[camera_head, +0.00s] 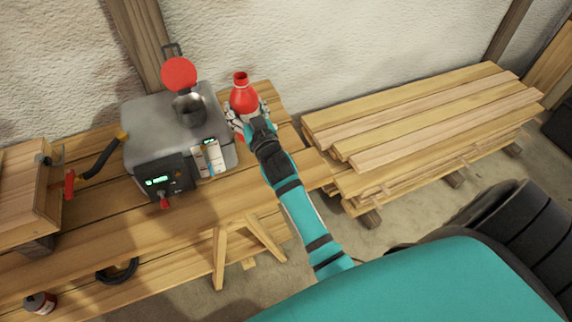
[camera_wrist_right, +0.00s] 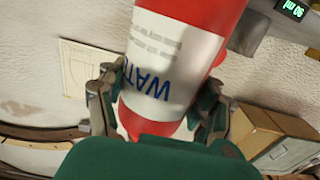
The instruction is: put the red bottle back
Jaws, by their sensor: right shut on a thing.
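The red bottle (camera_head: 243,97) has a white label and stands roughly upright at the right end of the wooden bench, beside the grey machine. My right gripper (camera_head: 249,116) is shut around it. In the right wrist view the bottle (camera_wrist_right: 170,55) fills the middle, its label reading "WAT…", with the fingers of my right gripper (camera_wrist_right: 158,100) on both sides. Whether the bottle's base touches the bench cannot be told. My left gripper is not in view.
A grey machine (camera_head: 150,122) with a green display, a red lid and a metal cup (camera_head: 189,110) stands left of the bottle. Stacked boards (camera_head: 420,120) lie to the right of the bench (camera_head: 105,210). A wooden box (camera_head: 28,190) is at the far left.

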